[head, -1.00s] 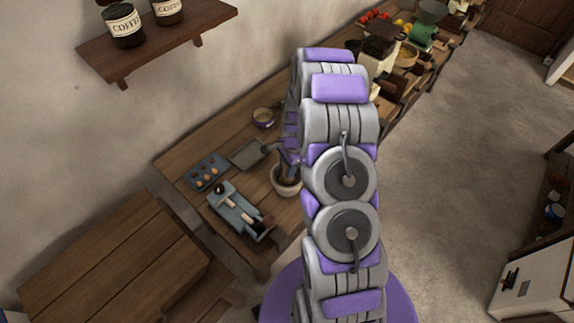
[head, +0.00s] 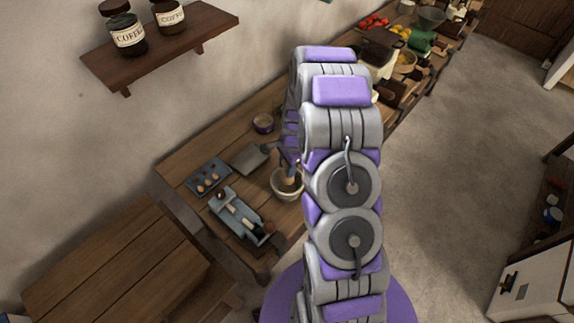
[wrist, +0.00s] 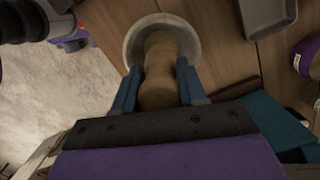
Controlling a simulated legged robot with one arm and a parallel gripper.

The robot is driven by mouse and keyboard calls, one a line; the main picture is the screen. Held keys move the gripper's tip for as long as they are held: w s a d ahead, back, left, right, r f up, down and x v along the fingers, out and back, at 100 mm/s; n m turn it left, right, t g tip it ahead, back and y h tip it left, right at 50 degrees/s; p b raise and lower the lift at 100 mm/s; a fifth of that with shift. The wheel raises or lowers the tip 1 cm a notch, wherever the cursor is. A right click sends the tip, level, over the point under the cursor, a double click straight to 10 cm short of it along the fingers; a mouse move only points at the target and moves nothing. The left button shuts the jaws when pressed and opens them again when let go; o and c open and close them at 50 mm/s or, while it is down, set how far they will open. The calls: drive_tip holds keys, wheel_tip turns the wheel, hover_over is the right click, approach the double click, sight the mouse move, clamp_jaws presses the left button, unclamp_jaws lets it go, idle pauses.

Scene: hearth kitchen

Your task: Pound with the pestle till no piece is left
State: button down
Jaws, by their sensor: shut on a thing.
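My gripper (wrist: 158,88) is shut on the pestle (wrist: 160,62), a brown wooden tool with a rounded end, in the wrist view. The pestle points into the pale mortar bowl (wrist: 132,38), and its far end lies within the bowl's rim. In the head view the mortar (head: 287,193) stands on the wooden table, with the pestle (head: 288,172) above and in it, partly hidden by my arm. What lies in the bottom of the mortar is hidden by the pestle and cannot be made out.
Left of the mortar are a grey tray (head: 250,158), a blue tray with several small round things (head: 208,178) and a blue-grey holder with tools (head: 237,213). The counter farther back is crowded.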

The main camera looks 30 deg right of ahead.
drive_tip(key=shift+f, duration=0.4)
drive_tip(key=shift+r+p, duration=1.4)
drive_tip(key=shift+r, duration=2.15)
